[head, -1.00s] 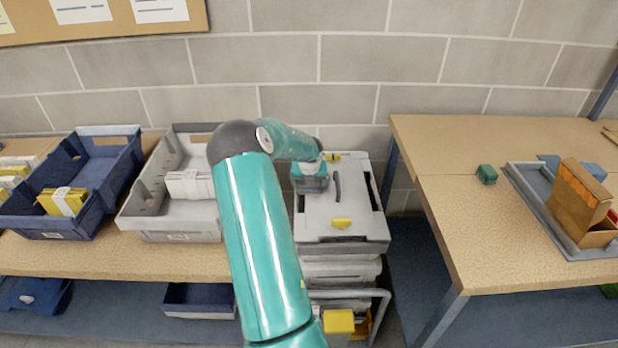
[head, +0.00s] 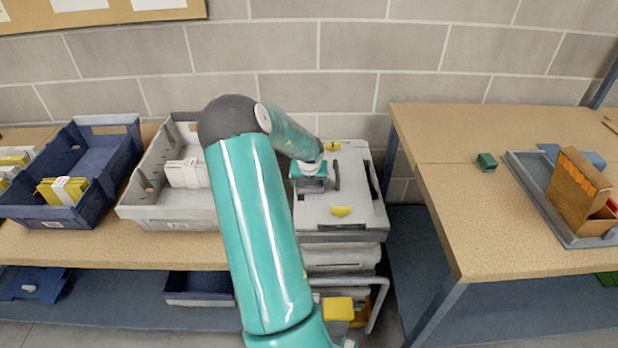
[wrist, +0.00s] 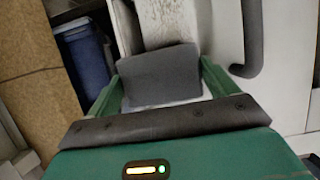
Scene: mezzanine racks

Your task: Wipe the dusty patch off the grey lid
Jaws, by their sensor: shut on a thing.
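The grey lid (head: 362,222) tops a stack of grey cases between the two benches. It has a dark handle (head: 337,176) and yellow latches (head: 341,211). My gripper (head: 311,184) is over the lid's left part, left of the handle. In the wrist view my gripper (wrist: 160,85) is shut on a dark grey block-like pad (wrist: 163,73). A speckled dusty patch (wrist: 163,22) shows on the pale lid just beyond the pad. The pad's underside is hidden, so I cannot tell whether it touches the lid. The head view hides the patch behind my arm.
At left, a grey bin (head: 140,213) and a blue bin (head: 88,214) stand on a wooden bench. At right, a wooden table (head: 455,210) carries a small green block (head: 486,162) and a grey tray (head: 535,204) with an open brown box (head: 577,190).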

